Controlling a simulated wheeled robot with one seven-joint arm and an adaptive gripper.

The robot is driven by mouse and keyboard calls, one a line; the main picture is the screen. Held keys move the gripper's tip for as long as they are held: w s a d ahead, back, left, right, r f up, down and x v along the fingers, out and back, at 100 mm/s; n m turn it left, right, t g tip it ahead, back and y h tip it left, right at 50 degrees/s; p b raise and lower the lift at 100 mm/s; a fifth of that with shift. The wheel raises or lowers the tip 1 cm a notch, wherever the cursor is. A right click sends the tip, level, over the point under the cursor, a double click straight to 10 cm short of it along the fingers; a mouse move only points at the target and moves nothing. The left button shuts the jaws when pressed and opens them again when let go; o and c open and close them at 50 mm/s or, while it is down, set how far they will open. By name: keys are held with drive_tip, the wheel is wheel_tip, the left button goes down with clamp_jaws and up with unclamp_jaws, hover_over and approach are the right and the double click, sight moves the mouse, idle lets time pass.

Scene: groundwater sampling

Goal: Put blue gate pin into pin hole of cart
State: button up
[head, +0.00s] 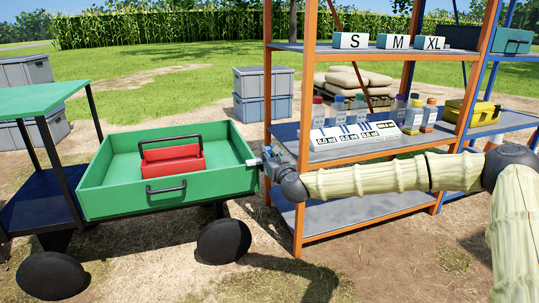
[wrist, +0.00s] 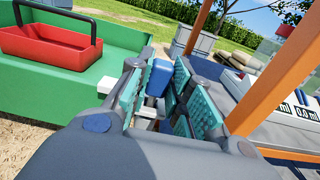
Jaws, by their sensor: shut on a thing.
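The green cart (head: 140,205) stands at the left in the head view, with its open tray and front handle. My gripper (head: 266,160) is at the right side wall of the tray. In the wrist view, my gripper (wrist: 157,95) is shut on the blue gate pin (wrist: 158,77), whose blue head shows between the teal finger pads. A white bracket (wrist: 130,87) sits on the green cart wall (wrist: 105,68), close to the left finger. The pin's lower part and the pin hole are mostly hidden by the fingers, so I cannot tell whether the pin is in it.
A red toolbox (head: 172,160) with a black handle lies in the cart tray. An orange-framed shelf (head: 297,215) with bottles stands close at the right of my gripper. Stacked grey-blue boxes (head: 263,95) stand behind. Open ground lies in front of the cart.

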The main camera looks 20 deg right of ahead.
drive_tip(key=shift+f+b, duration=0.55)
drive_tip(key=shift+f, duration=0.2)
drive_tip(key=o, duration=1)
drive_tip(key=shift+s, duration=0.1)
drive_tip(key=s, duration=1.1)
drive_tip(key=shift+s+d, duration=0.25)
drive_tip(key=shift+s, duration=0.15)
